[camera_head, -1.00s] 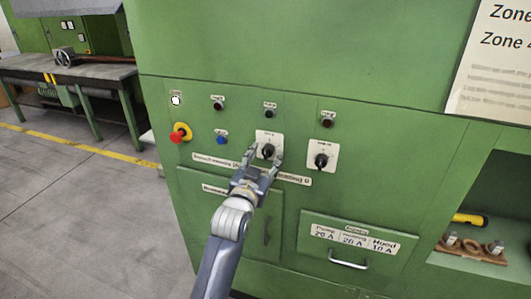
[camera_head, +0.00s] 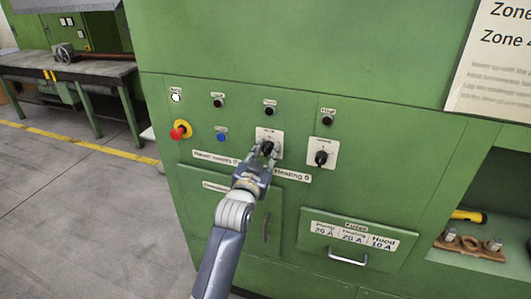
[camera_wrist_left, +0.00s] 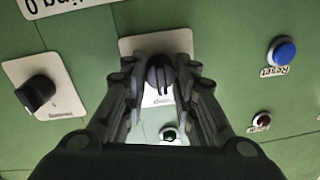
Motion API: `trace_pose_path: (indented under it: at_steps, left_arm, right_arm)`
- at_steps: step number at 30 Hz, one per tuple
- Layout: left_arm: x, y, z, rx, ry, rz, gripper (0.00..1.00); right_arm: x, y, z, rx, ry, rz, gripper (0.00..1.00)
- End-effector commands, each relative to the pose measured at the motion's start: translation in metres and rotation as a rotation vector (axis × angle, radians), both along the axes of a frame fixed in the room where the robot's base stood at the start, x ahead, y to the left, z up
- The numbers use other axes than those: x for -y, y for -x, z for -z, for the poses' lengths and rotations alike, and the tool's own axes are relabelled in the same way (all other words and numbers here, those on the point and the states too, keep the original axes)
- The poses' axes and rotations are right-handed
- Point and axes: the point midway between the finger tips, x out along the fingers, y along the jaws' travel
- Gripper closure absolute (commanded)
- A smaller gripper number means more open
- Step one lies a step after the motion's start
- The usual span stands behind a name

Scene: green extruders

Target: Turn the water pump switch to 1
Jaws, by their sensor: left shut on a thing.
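A black rotary switch (camera_head: 268,147) on a white plate (camera_head: 276,135) sits in the middle of the green control panel. My left gripper (camera_head: 268,152) is at this switch, with its fingers shut on the knob. In the left wrist view the black knob (camera_wrist_left: 160,74) stands between the two fingers. A second black rotary switch (camera_head: 321,158) on its own white plate is to the right; it also shows at the left of the left wrist view (camera_wrist_left: 36,93). The plate lettering is too small to read. My right gripper is not in view.
A red emergency button (camera_head: 179,132) and a blue reset button (camera_head: 221,137) lie to the left on the panel. A drawer handle (camera_head: 348,257) sticks out below. An open shelf with a yellow flashlight (camera_head: 468,215) is at the right. A workbench (camera_head: 65,72) stands far left.

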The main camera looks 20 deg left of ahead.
Motion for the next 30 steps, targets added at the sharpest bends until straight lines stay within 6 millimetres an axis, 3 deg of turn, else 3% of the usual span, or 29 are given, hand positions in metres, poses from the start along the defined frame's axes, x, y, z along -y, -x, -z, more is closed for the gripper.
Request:
trace_pose_path:
  at_steps: [11, 30]
  left_arm:
    - [0.000, 0.000, -0.001, 0.005, -0.187, 0.002, 0.98]
    - [0.000, 0.000, 0.000, 0.027, -0.771, 0.002, 0.98]
  right_arm:
    - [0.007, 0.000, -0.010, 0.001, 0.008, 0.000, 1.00]
    - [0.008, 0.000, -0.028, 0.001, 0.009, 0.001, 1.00]
